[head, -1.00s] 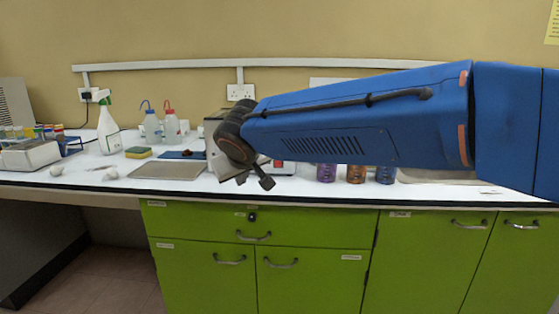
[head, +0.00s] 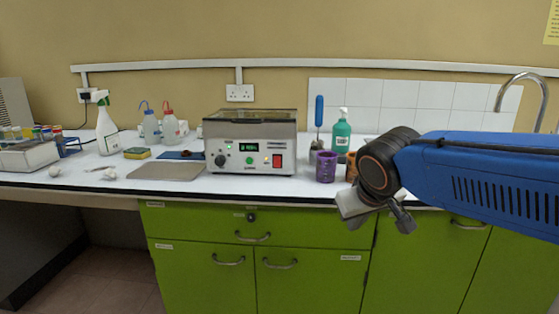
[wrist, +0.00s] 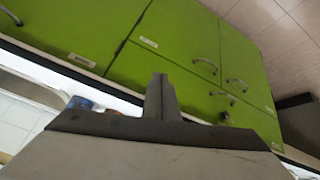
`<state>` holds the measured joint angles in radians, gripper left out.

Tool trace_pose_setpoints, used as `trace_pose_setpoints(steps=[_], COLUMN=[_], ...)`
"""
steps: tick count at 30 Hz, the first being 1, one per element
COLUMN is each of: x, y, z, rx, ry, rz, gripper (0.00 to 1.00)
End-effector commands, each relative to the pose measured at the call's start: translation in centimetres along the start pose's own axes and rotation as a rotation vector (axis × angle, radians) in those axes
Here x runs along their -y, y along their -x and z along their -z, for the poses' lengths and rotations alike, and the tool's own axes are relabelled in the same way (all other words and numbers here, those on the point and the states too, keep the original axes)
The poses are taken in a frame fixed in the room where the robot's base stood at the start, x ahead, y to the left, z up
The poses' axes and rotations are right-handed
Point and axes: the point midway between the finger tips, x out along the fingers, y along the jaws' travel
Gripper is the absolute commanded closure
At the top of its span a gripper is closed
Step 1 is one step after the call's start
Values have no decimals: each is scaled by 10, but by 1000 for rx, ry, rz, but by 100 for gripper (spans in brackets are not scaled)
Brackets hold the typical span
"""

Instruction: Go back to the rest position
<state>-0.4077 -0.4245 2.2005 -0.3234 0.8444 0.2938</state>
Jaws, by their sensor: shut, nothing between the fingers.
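My gripper (head: 378,217) shows in the head view at the right of centre, in front of the green cupboards and just below the bench edge. It hangs at the end of my blue arm and is empty. In the wrist view my gripper's fingers (wrist: 161,98) are together, pointing toward the green cupboard doors (wrist: 190,55). Nothing is between them.
The white bench (head: 270,188) holds a centrifuge-like machine (head: 251,145), a purple beaker (head: 326,167), a green pump bottle (head: 341,135), a grey mat (head: 167,171) and a spray bottle (head: 107,128). A tap (head: 525,85) stands at the right. The floor (head: 100,280) at lower left is clear.

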Motion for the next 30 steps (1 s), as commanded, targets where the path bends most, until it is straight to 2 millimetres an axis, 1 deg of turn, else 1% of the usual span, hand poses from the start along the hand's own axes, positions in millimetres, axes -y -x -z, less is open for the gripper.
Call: trace_pose_setpoints(steps=[1,2,3,5,6,8,9,12,15,18,21,24,30], x=[-15,-22,-29,-38,-43,-49,-52,-54,-53,-51,-49,-48,-48], y=[2,4,5,6,7,8,9,10,10,9,8,8,8], z=[-24,-36,-54,-80,-98,-124,-141,-180,-209,-229,-239,-242,-242], rx=[19,31,46,67,82,101,113,139,157,168,173,176,176], ry=[-30,-44,-63,-90,-109,-137,-155,-197,-229,-252,-263,-266,-265], rz=[-5,-6,-5,-3,-2,2,5,15,26,34,40,42,42], gripper=[100,100,100,100,100,100,100,100,100,100,100,100,100])
